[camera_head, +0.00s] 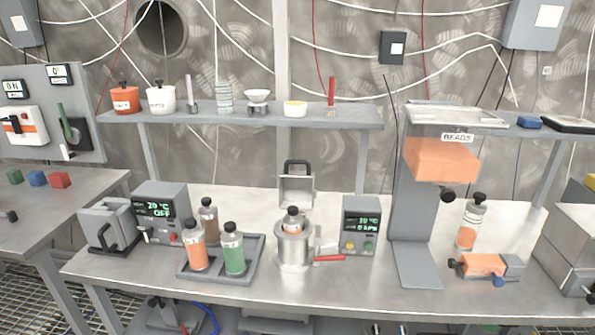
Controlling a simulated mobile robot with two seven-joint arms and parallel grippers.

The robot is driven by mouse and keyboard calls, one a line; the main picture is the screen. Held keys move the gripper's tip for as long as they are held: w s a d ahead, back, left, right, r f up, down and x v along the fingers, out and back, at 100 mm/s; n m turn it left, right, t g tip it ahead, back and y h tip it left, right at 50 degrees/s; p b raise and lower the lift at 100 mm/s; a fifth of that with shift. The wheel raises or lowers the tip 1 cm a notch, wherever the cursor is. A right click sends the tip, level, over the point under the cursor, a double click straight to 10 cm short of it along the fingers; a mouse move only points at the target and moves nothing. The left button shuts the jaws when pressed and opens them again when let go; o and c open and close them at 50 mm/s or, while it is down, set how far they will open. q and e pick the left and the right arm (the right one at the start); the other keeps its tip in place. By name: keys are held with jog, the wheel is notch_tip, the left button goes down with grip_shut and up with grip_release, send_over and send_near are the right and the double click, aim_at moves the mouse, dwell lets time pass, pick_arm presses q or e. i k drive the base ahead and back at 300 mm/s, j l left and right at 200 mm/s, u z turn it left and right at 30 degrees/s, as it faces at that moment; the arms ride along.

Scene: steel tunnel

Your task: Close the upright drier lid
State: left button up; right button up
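The drier (293,250) is a round metal vessel standing in the middle of the bench. Its lid (297,191) stands upright behind the opening, with a black handle (298,168) at its top edge. A small bottle with a black cap and orange contents (292,222) sits in the vessel's mouth, its top showing above the rim. Neither of my grippers is in view.
A red-handled tool (329,258) lies right of the drier, near a display box (361,226). A tray (250,272) with several bottles stands to the left. A shelf (350,118) runs above and behind. A grey dispenser stand (412,225) is further right.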

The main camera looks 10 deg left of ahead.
aim_at(296, 188)
jog(key=j+z, duration=0.1)
jog(key=z, duration=0.9)
jog(key=j+z, duration=0.5)
jog(key=k+j+z, duration=0.15)
jog(key=j+z, duration=0.3)
